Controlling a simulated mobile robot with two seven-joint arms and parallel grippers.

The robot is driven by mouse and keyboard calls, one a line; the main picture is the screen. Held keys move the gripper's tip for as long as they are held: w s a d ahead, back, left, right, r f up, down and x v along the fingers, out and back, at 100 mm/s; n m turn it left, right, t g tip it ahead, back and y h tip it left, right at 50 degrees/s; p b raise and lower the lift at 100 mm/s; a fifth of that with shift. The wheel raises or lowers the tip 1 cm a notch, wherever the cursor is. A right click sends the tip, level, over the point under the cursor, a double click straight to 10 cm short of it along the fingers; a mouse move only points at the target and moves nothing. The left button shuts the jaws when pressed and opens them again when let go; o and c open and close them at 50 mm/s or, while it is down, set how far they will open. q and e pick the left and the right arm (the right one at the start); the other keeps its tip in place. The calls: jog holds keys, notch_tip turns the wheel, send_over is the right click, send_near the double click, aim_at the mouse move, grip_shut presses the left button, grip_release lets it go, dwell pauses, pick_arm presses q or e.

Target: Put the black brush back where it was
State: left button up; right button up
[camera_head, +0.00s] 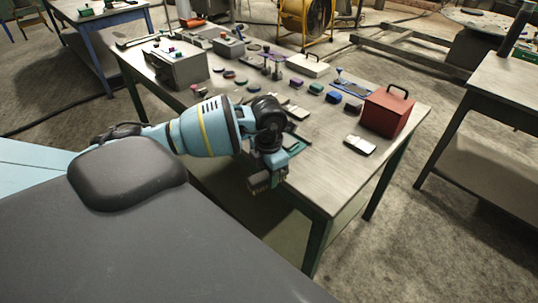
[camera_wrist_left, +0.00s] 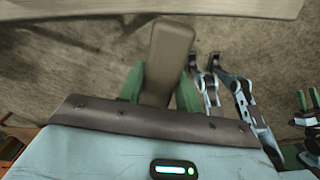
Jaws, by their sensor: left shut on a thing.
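In the head view the held piece is small, dark and partly hidden by the gripper. The spot the brush came from cannot be told.
A red box (camera_head: 387,113) with a black handle stands at the bench's right end, beside a pale block (camera_head: 359,145). Several small coloured items lie behind my arm. A white case (camera_head: 309,65) is at the back. The bench's near right corner is bare.

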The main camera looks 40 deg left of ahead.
pick_arm(q)
jog(key=s+d+f+m, duration=0.3)
jog(key=s+d+m, duration=0.2)
jog(key=m, duration=1.1)
jog(key=s+d+f+m, duration=0.4)
jog(key=d+m, duration=0.4)
jog(key=m, duration=0.8)
jog(key=shift+s+d, duration=0.3)
jog(key=shift+s, duration=0.45)
jog(key=shift+a+f, duration=0.1)
